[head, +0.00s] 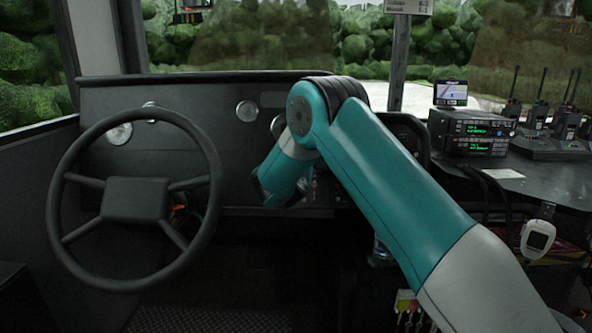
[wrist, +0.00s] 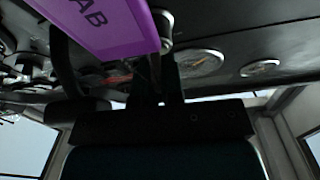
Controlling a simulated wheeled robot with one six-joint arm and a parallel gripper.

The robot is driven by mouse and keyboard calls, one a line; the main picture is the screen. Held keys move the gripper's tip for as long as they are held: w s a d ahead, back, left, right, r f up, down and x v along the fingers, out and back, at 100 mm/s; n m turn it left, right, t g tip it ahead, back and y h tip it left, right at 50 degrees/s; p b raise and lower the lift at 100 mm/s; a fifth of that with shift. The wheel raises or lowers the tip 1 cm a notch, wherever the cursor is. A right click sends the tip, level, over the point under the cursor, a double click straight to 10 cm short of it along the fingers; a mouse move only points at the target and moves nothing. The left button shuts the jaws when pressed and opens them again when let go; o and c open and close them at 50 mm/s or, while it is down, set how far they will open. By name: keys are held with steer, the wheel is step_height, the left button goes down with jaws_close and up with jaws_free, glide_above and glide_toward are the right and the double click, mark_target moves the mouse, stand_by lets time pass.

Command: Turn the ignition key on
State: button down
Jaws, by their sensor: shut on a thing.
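In the wrist view, my gripper (wrist: 158,88) reaches up to the dark dashboard panel, its narrow fingers shut on the ignition key (wrist: 156,68). Only a thin part of the key shows between the fingers. A silver lock barrel (wrist: 165,22) sits just above the fingertips. A large purple tag (wrist: 105,22) with the letters "AB" visible hangs beside it at the upper left and covers part of the panel. I cannot tell the key's turn angle. In the head view, my teal arm hides the key, and the fingers cannot be made out.
The steering wheel (head: 137,200) stands left of my arm. A round gauge (wrist: 200,63) and a smaller gauge (wrist: 260,68) lie right of the fingers in the wrist view. A radio unit (head: 472,132) and several handheld radios stand on the right console. A small screen (head: 451,93) sits above.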

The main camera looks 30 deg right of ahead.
steer(key=m+b, duration=0.1)
steer(key=b, duration=0.1)
steer(key=m+g+h+b, duration=0.1)
steer(key=m+b, duration=0.1)
steer(key=b, duration=0.1)
steer(key=m+b, duration=0.1)
steer(key=b, duration=0.1)
steer(key=shift+d+f+m, duration=0.1)
steer(key=shift+f+m, duration=0.2)
steer(key=m+b, duration=0.1)
steer(key=m+g+b, duration=0.1)
steer(key=b, duration=0.1)
steer(key=shift+s+r+m+h+b, duration=0.1)
steer(key=shift+r+m+h+b, duration=0.2)
steer(key=shift+m+h, duration=0.1)
steer(key=shift+d+g, duration=0.1)
steer(key=shift+g, duration=0.2)
steer(key=c, duration=1.2)
jaws_free()
steer(key=shift+c, duration=0.2)
